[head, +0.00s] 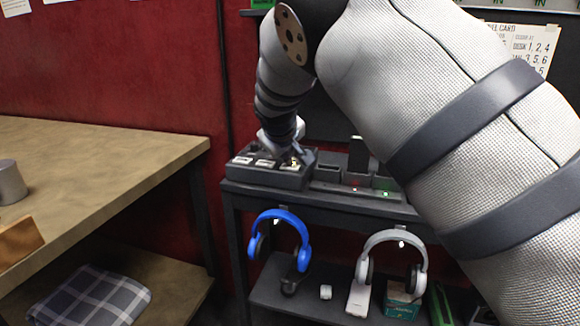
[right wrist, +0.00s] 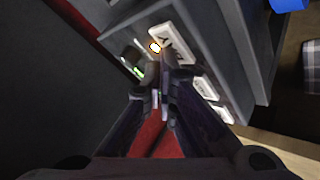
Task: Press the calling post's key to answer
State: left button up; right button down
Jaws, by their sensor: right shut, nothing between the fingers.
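A dark key box (head: 268,176) with several white-labelled keys stands on the left end of a dark shelf unit. My right gripper (head: 290,155) is shut and empty, pointing down at the box's right end. In the right wrist view the shut fingertips (right wrist: 162,78) overlap the lower edge of a large white label plate (right wrist: 172,44) with dark letters, only partly readable. A yellow-white lamp (right wrist: 155,47) glows beside that plate, and a green light (right wrist: 138,72) shows near the fingers. I cannot tell whether the fingertips touch a key. My left gripper is not in view.
Blue headphones (head: 283,222) and grey headphones (head: 393,240) hang below. A wooden table (head: 110,150) stands at left. My right arm covers much of the right side.

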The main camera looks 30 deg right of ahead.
aim_at(286, 167)
jog(key=shift+f, duration=0.25)
jog(key=shift+r, duration=0.1)
dwell(0.3)
jog(key=shift+r, duration=0.8)
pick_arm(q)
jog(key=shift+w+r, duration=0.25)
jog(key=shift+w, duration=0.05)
pick_arm(e)
jog(key=shift+r+p, duration=0.65)
jog(key=shift+r, duration=1.85)
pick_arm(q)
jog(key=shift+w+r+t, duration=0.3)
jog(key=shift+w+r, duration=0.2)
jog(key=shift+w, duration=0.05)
pick_arm(e)
jog(key=shift+f, duration=0.1)
